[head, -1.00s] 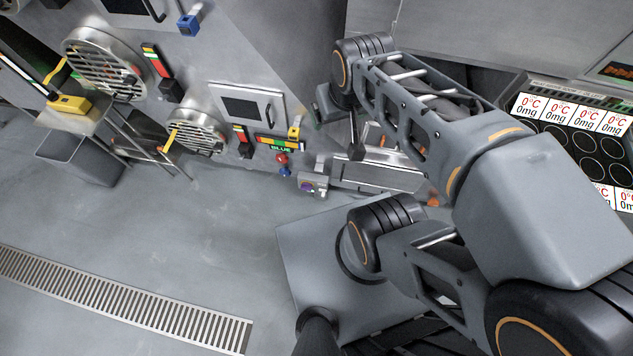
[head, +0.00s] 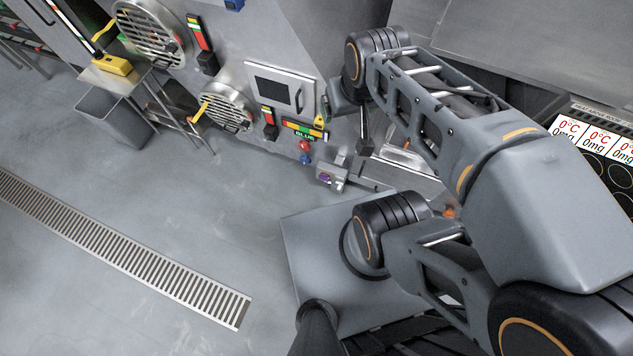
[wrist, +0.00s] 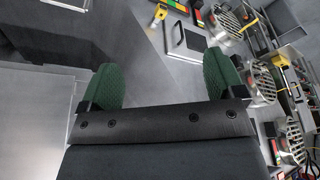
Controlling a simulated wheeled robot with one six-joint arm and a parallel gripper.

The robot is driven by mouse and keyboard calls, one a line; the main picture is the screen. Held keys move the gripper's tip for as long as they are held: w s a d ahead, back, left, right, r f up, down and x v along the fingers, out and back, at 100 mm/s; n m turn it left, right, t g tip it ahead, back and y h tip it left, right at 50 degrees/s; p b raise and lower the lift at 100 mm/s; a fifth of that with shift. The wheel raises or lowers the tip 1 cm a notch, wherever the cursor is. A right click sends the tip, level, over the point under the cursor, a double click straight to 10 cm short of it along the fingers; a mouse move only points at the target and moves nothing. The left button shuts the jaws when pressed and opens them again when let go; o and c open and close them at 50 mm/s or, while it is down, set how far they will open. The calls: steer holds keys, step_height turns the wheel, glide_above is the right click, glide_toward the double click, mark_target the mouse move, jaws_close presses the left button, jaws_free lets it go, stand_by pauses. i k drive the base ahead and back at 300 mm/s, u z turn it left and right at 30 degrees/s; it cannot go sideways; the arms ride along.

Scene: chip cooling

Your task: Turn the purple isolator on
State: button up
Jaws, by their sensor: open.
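The purple isolator (head: 325,178) is a small purple knob on a grey box low at the foot of the metal machine, in the middle of the head view. Its setting is too small to read. I cannot make it out in the wrist view. My gripper (wrist: 163,82) shows in the wrist view with two green padded fingers spread wide and nothing between them. In the head view my arm reaches up and to the right of the isolator, and its end is mostly hidden behind the arm links. The gripper is apart from the isolator.
Round vents (head: 225,108) and a panel door (head: 281,88) are on the machine. A grey bin (head: 118,112) stands at left. The floor with its drain grate (head: 120,250) is clear.

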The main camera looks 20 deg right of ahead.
mark_target(323, 177)
steer(key=u, duration=3.15)
steer(key=k, duration=0.5)
steer(key=z, duration=1.25)
